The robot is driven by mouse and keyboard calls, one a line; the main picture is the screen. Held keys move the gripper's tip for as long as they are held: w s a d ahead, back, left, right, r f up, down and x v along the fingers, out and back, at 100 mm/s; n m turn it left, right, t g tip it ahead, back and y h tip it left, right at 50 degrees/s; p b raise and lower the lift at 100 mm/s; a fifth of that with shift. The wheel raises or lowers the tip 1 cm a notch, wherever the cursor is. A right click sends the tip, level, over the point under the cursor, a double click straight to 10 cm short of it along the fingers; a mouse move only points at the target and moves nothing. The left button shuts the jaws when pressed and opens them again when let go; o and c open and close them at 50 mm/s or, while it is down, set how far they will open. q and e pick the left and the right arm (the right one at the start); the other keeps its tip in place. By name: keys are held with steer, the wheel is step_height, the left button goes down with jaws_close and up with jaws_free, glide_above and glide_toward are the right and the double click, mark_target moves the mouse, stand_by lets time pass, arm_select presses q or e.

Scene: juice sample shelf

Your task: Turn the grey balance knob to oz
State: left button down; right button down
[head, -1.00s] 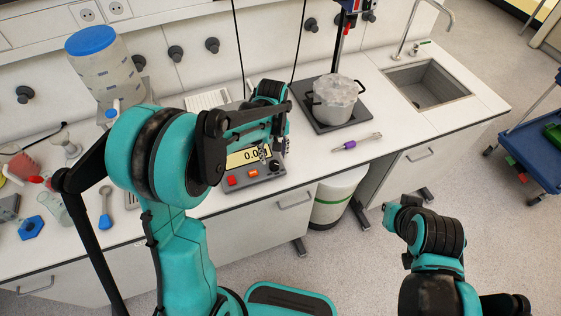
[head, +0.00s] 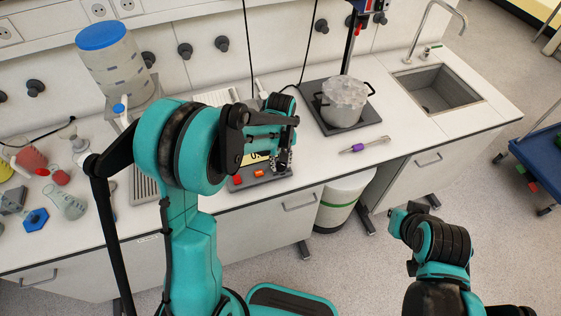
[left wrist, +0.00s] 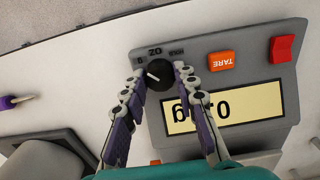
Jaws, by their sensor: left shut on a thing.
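The grey balance (head: 262,181) stands on the bench with its control panel facing front. In the left wrist view its panel (left wrist: 205,85) appears upside down, with a display (left wrist: 225,106) reading about 0.0 g. The dark round knob (left wrist: 160,74) has a white pointer mark slanting toward the picture's left, on the side of the "g" label; the "oz" label is just above the knob there. My left gripper (left wrist: 160,72) is shut on the knob, one finger on each side. In the head view my left gripper (head: 283,160) largely hides the knob. My right gripper is not in view.
The panel has an orange TARE button (left wrist: 221,60) and a red button (left wrist: 283,48) beside the knob. A pot (head: 343,103) on a dark plate and a purple-handled tool (head: 365,146) lie to the right. Flasks (head: 66,203) and a blue-capped bottle (head: 112,64) stand left.

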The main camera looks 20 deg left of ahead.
arm_select(q)
steer(key=shift+m, duration=0.3)
steer(key=m+b, duration=0.1)
steer(key=m, duration=0.2)
steer(key=shift+m, duration=0.3)
steer(key=shift+m+b, duration=0.3)
steer(key=shift+m, duration=2)
steer(key=c, duration=1.2)
jaws_free()
steer(key=shift+o, duration=0.2)
